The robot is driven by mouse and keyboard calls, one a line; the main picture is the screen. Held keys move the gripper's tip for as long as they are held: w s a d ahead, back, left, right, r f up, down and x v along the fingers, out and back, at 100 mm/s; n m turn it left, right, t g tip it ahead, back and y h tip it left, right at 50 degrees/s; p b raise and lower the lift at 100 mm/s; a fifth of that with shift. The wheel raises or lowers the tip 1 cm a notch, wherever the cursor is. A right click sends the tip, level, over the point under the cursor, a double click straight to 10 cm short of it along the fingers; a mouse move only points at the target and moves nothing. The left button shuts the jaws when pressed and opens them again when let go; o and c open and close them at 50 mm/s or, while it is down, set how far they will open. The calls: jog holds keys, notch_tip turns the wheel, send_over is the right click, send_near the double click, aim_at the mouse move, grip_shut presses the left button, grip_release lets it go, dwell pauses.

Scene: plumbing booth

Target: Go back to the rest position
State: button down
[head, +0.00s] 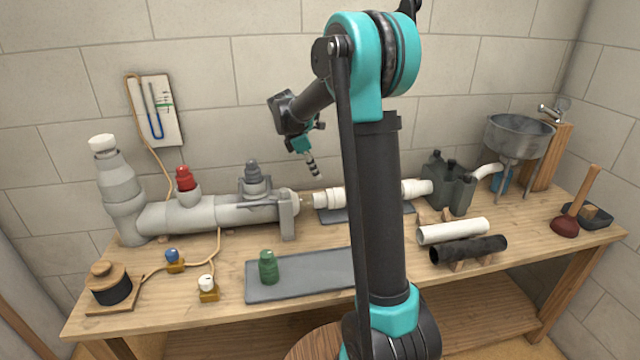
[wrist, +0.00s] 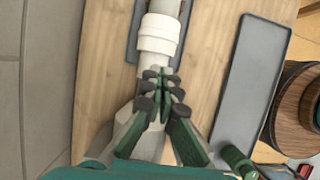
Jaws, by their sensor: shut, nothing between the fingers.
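My gripper (head: 313,170) is up in the air above the back middle of the bench in the head view, pointing down. In the wrist view my gripper (wrist: 160,82) has its fingers together with nothing between them. Below it in that view lies a white pipe with a collar (wrist: 160,38); it also shows in the head view (head: 328,198), right of the grey pipe assembly (head: 225,212). The gripper looks apart from the pipe. My arm hides part of the bench middle.
A grey mat (head: 300,278) with a green fitting (head: 268,267) lies at the front. White and black pipes (head: 453,231) (head: 470,250), dark canisters (head: 450,185), a metal sink (head: 518,137) and a plunger (head: 572,215) stand to the right. A wall gauge (head: 156,110) hangs at the back left.

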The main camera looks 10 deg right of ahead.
jog(key=s+f+m+t+y, duration=0.1)
jog(key=s+f+m, duration=0.3)
jog(key=s, duration=0.6)
jog(key=s+f+m+t+y, duration=0.1)
jog(key=s+f+m+y, duration=0.1)
jog(key=s+m, duration=0.6)
jog(key=s+d+f+m+t+y, duration=0.1)
jog(key=s+f+m, duration=0.4)
jog(key=s, duration=0.7)
jog(key=shift+s+f+m+t, duration=0.25)
jog(key=shift+f+m+t, duration=0.1)
jog(key=shift+m+t, duration=0.2)
jog(key=shift+d, duration=0.15)
